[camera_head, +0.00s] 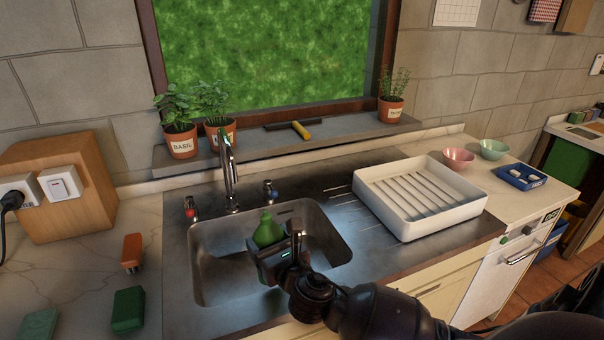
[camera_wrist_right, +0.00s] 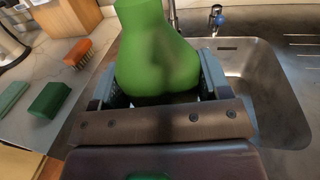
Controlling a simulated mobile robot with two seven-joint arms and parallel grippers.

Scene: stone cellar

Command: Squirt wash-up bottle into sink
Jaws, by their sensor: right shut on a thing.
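The green wash-up bottle (camera_head: 267,231) is in my right gripper (camera_head: 275,256), over the metal sink (camera_head: 205,265). In the right wrist view the bottle (camera_wrist_right: 155,50) fills the space between the two fingers of the right gripper (camera_wrist_right: 157,85), which are shut on it. The sink basin (camera_wrist_right: 275,100) lies beyond and to the right in the wrist view. The tap (camera_head: 230,170) stands behind the bottle. My left gripper is not in view.
A white drying rack (camera_head: 420,228) stands right of the sink. A brush (camera_head: 132,252) and green blocks (camera_head: 128,309) lie on the left counter beside a wooden socket box (camera_head: 70,190). Potted herbs (camera_head: 181,142) line the sill. Two bowls (camera_head: 458,158) stand at the back right.

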